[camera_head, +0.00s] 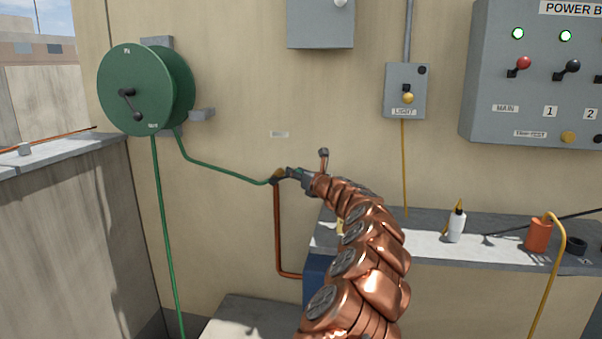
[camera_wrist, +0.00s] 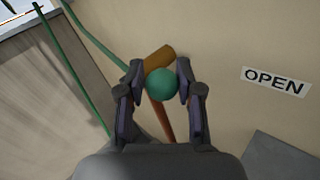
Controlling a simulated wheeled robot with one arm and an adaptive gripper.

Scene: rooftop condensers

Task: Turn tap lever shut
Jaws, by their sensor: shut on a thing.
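The tap shows in the wrist view as a brass-coloured body (camera_wrist: 158,60) with a round green knob (camera_wrist: 161,84) in front of it, which looks like the lever's end. My gripper (camera_wrist: 160,88) has its two dark fingers on either side of the green knob and is shut on it. In the head view my gripper (camera_head: 290,174) is at the tap, at the top of a copper pipe (camera_head: 278,230) on the wall. The lever's arm is hidden behind the knob and fingers. An OPEN label (camera_wrist: 276,81) is on the wall to the right in the wrist view.
A green hose reel (camera_head: 145,88) hangs on the wall at the left, its hose (camera_head: 215,171) running to the tap. A grey ledge (camera_head: 425,246) at the right carries a white bottle (camera_head: 456,226) and an orange container (camera_head: 537,236). The wall above the tap is mostly clear.

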